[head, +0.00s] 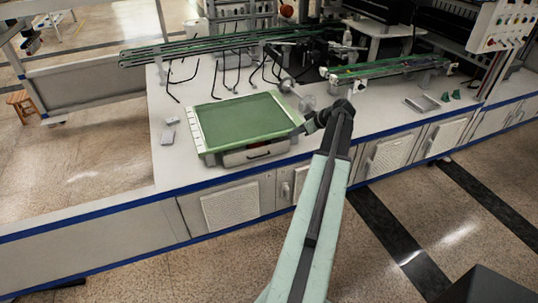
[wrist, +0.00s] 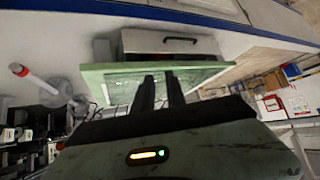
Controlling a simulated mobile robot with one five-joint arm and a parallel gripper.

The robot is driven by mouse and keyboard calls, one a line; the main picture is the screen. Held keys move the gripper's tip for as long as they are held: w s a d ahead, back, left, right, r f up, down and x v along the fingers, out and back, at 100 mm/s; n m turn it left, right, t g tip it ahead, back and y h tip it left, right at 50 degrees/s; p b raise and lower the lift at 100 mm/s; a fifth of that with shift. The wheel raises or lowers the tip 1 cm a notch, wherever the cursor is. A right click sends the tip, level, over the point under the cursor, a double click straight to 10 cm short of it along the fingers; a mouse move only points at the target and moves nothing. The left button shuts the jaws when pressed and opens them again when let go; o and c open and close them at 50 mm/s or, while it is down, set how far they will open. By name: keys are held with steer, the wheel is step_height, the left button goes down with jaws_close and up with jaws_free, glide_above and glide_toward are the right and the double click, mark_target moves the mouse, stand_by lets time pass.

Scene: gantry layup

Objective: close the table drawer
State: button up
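The table drawer (head: 256,155) has a grey front with a dark bar handle. It sits under the near edge of a green-topped board (head: 245,117) on the white bench. The drawer front also shows in the wrist view (wrist: 170,44), with its handle near the top. I cannot tell how far the drawer stands out. My gripper (head: 301,130) is at the board's right side, to the right of the drawer front. In the wrist view its two dark fingers (wrist: 161,76) overlap the green board, with a narrow gap between them and nothing held. I cannot tell if they touch the board.
The white bench (head: 175,178) has a blue front edge and cabinet doors below. Small grey blocks (head: 168,136) lie left of the board. Bent black rods (head: 232,72) stand behind it. A grey tray (head: 422,104) lies to the right. The floor in front is clear.

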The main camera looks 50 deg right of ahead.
steer(key=w+a+f+m+t+h+b, duration=0.25)
steer(key=a+f+m+t+b, duration=0.4)
steer(key=m+b, duration=1.3)
steer(key=b, duration=0.7)
glide_toward(263, 158)
step_height(263, 158, up, 3)
steer(key=a, duration=0.3)
steer(key=shift+s+d+r+p, duration=0.15)
steer(key=shift+s+d+p, duration=0.05)
steer(key=shift+p, duration=0.15)
steer(key=b+x, duration=0.1)
steer(key=x, duration=0.6)
steer(key=shift+w, duration=0.4)
jaws_close()
